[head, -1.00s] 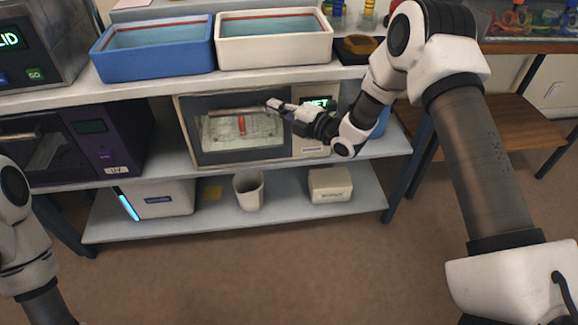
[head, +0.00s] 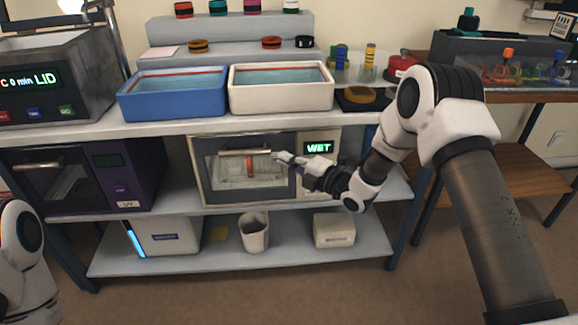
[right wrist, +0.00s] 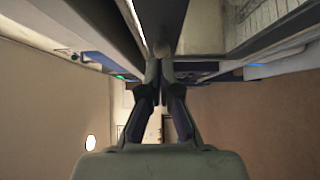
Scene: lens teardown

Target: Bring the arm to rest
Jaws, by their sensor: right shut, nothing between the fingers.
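My right gripper (head: 282,157) is in front of the oven-like cabinet (head: 197,172) on the middle shelf, close to the right end of its door handle (head: 245,153). Its fingers are shut with nothing between them, and they also show shut in the right wrist view (right wrist: 160,55). I cannot tell whether the fingertips touch the handle. The cabinet door looks closed, with a red item (head: 250,167) behind its window. A green display (head: 318,147) on the cabinet reads "WET". My left arm shows at the left edge; its gripper is out of view.
A blue tub (head: 172,104) and a white tub (head: 282,98) stand on the top shelf. A purple machine (head: 112,175) is left of the cabinet. A cup (head: 254,235) and a white box (head: 334,230) sit on the lower shelf. The floor in front is clear.

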